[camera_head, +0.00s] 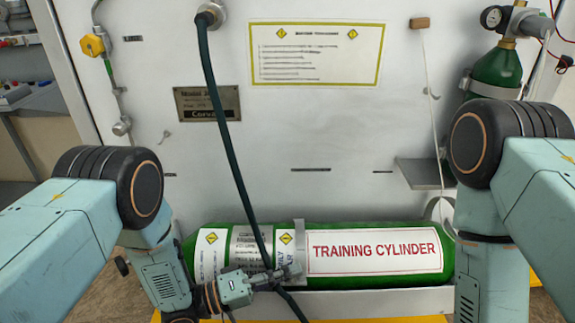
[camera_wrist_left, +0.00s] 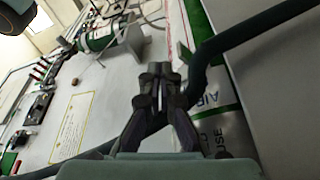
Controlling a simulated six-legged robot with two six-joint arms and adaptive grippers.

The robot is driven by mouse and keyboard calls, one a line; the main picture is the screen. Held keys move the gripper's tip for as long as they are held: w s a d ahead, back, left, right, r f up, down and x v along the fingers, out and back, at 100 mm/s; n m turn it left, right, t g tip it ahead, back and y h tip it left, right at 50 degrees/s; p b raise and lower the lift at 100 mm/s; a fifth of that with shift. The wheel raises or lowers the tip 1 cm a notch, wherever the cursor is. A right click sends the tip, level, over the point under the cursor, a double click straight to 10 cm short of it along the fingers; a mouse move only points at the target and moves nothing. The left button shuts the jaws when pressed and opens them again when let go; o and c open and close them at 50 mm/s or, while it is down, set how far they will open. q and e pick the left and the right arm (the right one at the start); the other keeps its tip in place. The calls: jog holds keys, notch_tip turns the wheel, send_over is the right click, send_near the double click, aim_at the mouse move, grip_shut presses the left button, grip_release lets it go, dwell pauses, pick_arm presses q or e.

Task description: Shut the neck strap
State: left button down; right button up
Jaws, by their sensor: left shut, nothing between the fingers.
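A green training cylinder (camera_head: 375,275) lies on its side along the foot of the white panel. A grey metal strap (camera_head: 299,240) stands up over its front, left of the red-lettered label. I cannot tell whether this strap is latched. My left gripper (camera_head: 292,271) is shut and empty at the strap's lower end; I cannot tell whether it touches. In the left wrist view its fingers (camera_wrist_left: 159,74) are together, with the cylinder's label (camera_wrist_left: 212,100) just to their right. My right arm comes down at the right, and its gripper is out of view.
A dark hose (camera_head: 225,130) hangs from the panel and passes over the cylinder close to my left gripper. A smaller green bottle (camera_head: 497,70) with a gauge is mounted at the upper right. A grey shelf (camera_head: 420,173) sticks out at the right.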

pick_arm(q)
jog(key=shift+a, duration=0.1)
jog(key=v, duration=1.2)
